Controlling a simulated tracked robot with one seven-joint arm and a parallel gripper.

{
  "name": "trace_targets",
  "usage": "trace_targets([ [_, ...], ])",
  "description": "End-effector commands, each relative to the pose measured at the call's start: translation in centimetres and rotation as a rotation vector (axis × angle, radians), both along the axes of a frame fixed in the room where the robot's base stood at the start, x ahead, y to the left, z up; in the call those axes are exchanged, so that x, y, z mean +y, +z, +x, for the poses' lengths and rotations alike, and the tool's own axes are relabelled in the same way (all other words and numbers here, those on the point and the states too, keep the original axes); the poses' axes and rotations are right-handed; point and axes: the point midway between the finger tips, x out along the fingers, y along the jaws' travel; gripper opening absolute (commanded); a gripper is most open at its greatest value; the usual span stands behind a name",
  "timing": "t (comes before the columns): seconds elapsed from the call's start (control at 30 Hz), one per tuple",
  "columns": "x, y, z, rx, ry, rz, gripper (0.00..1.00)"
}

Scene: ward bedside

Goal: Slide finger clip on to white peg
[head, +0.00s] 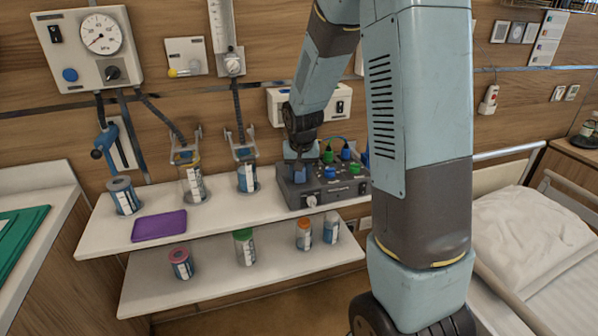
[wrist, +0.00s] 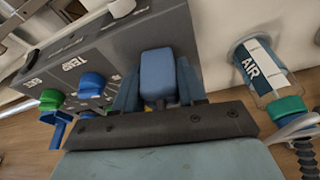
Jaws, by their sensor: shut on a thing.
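My gripper (head: 299,166) is at the left part of the dark monitor box (head: 340,191), over its top. It is shut on a blue block-like finger clip (wrist: 157,75), which sits between my two blue fingers in the wrist view. The clip also shows as a small blue shape below my gripper in the head view (head: 300,176). I cannot make out a white peg for certain; the clip and fingers hide the part of the box under them. I cannot tell whether the clip touches the box. A white knob (head: 311,201) is on the box's front.
Green (wrist: 50,98) and blue (wrist: 91,83) plugs stand on the box beside my fingers. A bottle labelled AIR (wrist: 262,72) is close on the other side. The white shelf (head: 225,212) holds jars and a purple pad (head: 159,225). A bed (head: 530,235) is at right.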

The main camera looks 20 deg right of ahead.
Motion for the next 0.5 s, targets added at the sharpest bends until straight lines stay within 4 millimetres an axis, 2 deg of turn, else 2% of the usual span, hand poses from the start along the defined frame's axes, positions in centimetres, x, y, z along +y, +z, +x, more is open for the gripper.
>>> trace_targets([
  [0.3, 0.00, -0.10, 0.00, 0.000, 0.000, 0.000, 0.11],
  [0.33, 0.00, -0.10, 0.00, 0.000, 0.000, 0.000, 0.41],
  [0.5, 0.00, -0.10, 0.00, 0.000, 0.000, 0.000, 0.58],
])
